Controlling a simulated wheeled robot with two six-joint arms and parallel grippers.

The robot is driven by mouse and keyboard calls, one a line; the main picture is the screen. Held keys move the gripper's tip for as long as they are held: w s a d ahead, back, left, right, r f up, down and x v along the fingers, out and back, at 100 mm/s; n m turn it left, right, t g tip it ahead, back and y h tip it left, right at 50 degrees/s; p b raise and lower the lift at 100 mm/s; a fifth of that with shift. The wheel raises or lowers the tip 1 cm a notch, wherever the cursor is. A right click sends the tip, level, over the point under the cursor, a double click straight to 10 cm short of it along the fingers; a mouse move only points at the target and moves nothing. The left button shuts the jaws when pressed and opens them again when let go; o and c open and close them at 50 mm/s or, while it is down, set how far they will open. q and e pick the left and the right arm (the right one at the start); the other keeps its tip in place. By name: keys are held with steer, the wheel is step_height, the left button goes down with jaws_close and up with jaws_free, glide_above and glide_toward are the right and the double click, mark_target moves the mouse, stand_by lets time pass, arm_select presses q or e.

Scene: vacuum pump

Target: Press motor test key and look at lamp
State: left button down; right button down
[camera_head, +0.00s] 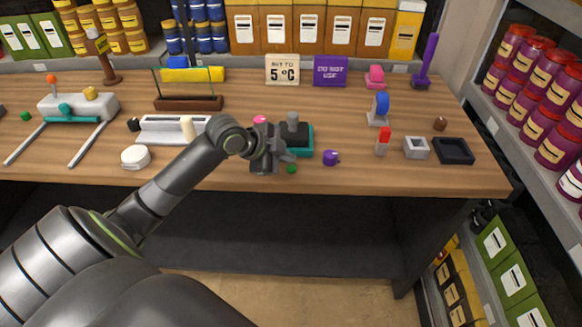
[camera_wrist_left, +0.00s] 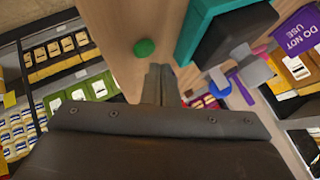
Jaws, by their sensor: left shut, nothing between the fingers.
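A teal block with a dark top (camera_head: 304,137) and a grey cylinder (camera_head: 292,121) stands near the middle of the bench. The teal block (camera_wrist_left: 194,32) also shows large in the left wrist view. A small green round piece (camera_head: 291,169) lies in front of it and shows in the left wrist view (camera_wrist_left: 144,47). My left gripper (camera_head: 287,156) is shut and empty, at the block's near left side. Its fingertips (camera_wrist_left: 160,72) point between the green piece and the block; contact is unclear. A pink round piece (camera_head: 259,119) shows behind my wrist. I cannot tell which piece is the test key or lamp.
A purple knob-like piece (camera_head: 331,158) sits right of the block. A red-topped piece (camera_head: 383,141), a grey square holder (camera_head: 416,148) and a black tray (camera_head: 453,151) stand farther right. A white round piece (camera_head: 135,157) lies left. The front right bench top is clear.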

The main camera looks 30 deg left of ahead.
mark_target(287, 170)
arm_select(q)
steer(key=shift+f, duration=0.1)
stand_by(0.7)
steer(key=shift+f, duration=0.35)
steer(key=shift+f+b, duration=0.35)
steer(key=shift+f, duration=0.05)
stand_by(0.6)
steer(key=shift+r+p, duration=0.8)
steer(key=shift+p, duration=0.05)
steer(key=shift+r, duration=0.15)
step_height(287, 170, up, 5)
steer(key=p, duration=0.5)
stand_by(0.6)
